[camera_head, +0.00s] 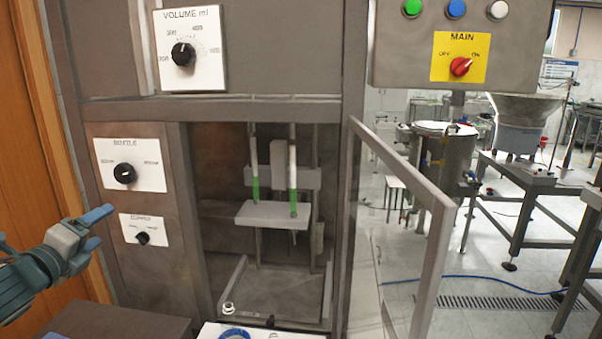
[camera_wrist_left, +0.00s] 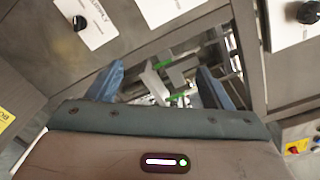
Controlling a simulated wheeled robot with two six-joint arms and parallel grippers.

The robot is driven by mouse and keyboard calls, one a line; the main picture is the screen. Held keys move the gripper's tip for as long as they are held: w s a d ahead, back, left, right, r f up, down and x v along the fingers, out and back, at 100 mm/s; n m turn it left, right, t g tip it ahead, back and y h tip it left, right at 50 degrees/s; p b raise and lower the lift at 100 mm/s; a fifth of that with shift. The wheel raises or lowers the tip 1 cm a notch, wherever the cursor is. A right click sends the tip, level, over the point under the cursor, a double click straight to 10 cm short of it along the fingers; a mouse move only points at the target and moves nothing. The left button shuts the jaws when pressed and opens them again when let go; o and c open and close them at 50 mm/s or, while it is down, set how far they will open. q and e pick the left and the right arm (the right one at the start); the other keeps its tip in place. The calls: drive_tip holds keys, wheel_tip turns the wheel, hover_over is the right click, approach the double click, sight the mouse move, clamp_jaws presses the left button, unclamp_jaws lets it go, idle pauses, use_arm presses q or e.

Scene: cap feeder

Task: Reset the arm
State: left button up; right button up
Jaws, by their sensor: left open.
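My left gripper (camera_head: 97,229) comes in from the left in the head view. It is in front of the lower left panel of the machine, near the small knob (camera_head: 142,238). Its blue fingers are apart with nothing between them. In the left wrist view the left gripper (camera_wrist_left: 160,82) also shows open, with the machine's open bay beyond the fingers. My right gripper is in neither view.
The machine's bay holds a white bracket (camera_head: 272,214) with green-marked rods. A framed door (camera_head: 437,250) stands open to the right of the bay. A control box (camera_head: 415,60) with a red MAIN switch (camera_head: 460,66) is at the upper right. A blue ring (camera_head: 234,334) lies at the bottom.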

use_arm(q)
drive_tip(key=s+d+f+n+g+y, duration=0.1)
drive_tip(key=s+d+f+n+g, duration=0.2)
drive_tip(key=f, duration=0.6)
drive_tip(key=s+d+f+n+g+y, duration=0.1)
drive_tip(key=s+f+n, duration=0.4)
drive_tip(key=f, duration=0.4)
drive_tip(key=s+d+f+n+g, duration=0.2)
drive_tip(key=f+n, duration=0.3)
drive_tip(key=f, duration=0.5)
drive_tip(key=s+d+f+n+g, duration=0.4)
drive_tip(key=s+d+f+n, duration=0.15)
drive_tip(key=s, duration=0.45)
drive_tip(key=s+d+f+n+g, duration=0.4)
drive_tip(key=s+f+n, duration=0.2)
drive_tip(key=s, duration=0.5)
drive_tip(key=a+f+g, duration=0.1)
drive_tip(key=a+f, duration=0.2)
drive_tip(key=f, duration=2.7)
drive_tip(key=s+a+f+g, duration=0.1)
drive_tip(key=s+f, duration=1.7)
drive_tip(key=f, duration=0.2)
drive_tip(key=shift+a, duration=0.15)
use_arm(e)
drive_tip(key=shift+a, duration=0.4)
